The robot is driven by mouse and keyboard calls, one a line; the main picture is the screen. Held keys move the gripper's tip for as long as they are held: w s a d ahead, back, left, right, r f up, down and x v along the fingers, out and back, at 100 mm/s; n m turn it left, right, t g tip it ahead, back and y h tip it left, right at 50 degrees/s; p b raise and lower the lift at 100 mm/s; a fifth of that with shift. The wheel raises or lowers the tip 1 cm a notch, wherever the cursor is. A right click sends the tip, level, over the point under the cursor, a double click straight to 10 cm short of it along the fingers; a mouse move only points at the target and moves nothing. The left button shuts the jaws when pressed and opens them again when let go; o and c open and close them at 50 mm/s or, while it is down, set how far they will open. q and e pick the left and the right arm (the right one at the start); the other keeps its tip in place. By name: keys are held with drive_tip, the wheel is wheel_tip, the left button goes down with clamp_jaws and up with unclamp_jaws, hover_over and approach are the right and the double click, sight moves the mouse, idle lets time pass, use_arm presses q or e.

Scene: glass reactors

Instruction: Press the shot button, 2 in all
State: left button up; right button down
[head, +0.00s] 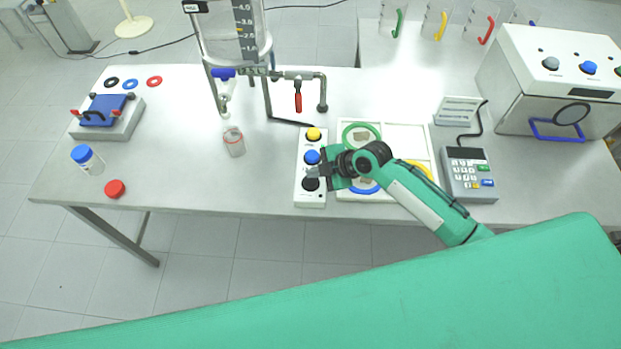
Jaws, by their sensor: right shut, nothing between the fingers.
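A white button panel (311,196) lies near the front edge of the table. It carries a yellow button (313,134), a blue button (312,157) and a black button (310,184) in a column; I cannot read which is labelled shot. My right gripper (311,172) is shut and empty, its fingertips over the panel between the blue and black buttons. Whether it touches a button I cannot tell. A glass reactor (233,40) with a scale stands behind, and a clear beaker (234,142) stands under its outlet. My left gripper is not in view.
A white tray (400,128) with coloured rings lies right of the panel, partly under my right arm. A grey keypad device (469,173) and a white box (550,80) stand further right. A blue-capped jar (87,158) and red cap (115,189) are at left.

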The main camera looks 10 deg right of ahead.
sight(314, 181)
drive_tip(key=shift+f, duration=0.1)
idle(0.3)
drive_tip(key=shift+f+b, duration=0.35)
drive_tip(key=shift+b, duration=0.05)
drive_tip(key=shift+f+b, duration=0.4)
drive_tip(key=shift+f, duration=0.1)
idle(0.5)
drive_tip(key=shift+r, duration=0.1)
drive_tip(key=shift+r+p, duration=0.6)
drive_tip(key=shift+r, duration=0.2)
drive_tip(key=shift+r+p, duration=1.85)
drive_tip(key=shift+r, duration=0.7)
idle(0.8)
